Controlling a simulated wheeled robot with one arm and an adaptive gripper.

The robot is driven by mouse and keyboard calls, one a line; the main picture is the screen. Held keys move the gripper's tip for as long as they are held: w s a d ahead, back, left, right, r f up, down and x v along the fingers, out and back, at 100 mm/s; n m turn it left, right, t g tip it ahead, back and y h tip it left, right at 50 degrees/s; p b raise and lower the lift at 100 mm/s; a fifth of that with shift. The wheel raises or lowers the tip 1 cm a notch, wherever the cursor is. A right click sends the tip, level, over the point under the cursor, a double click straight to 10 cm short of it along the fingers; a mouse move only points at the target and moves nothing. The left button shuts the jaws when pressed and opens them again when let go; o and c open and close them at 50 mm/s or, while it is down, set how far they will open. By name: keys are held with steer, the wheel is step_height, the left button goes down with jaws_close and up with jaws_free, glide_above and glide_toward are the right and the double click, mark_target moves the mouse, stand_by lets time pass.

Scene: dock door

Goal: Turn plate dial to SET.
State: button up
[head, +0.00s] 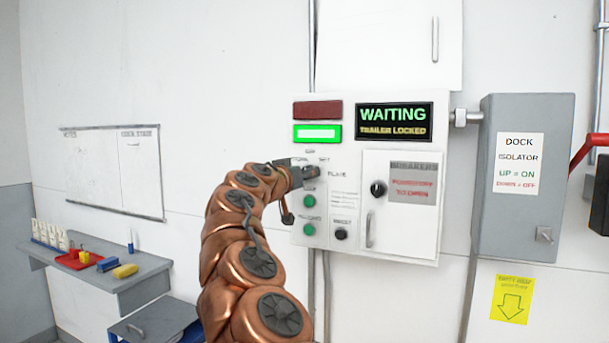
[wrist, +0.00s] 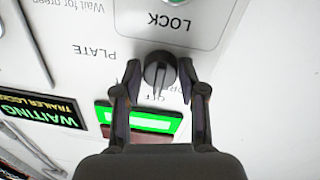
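Part of an OFF label shows beside the dial; no SET label can be read. In the head view my gripper (head: 308,173) is at the panel's left part, and my arm partly hides the dial and its labels.
The panel (head: 345,105) carries a lit green lamp (head: 317,133), a dark red lamp (head: 317,110), and a WAITING display (head: 394,122) reading TRAILER LOCKED. A breaker door (head: 400,230) and a grey isolator box (head: 522,220) are to the right. A shelf (head: 120,280) stands at left.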

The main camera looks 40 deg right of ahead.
steer(key=c, duration=0.6)
steer(key=shift+c, duration=0.2)
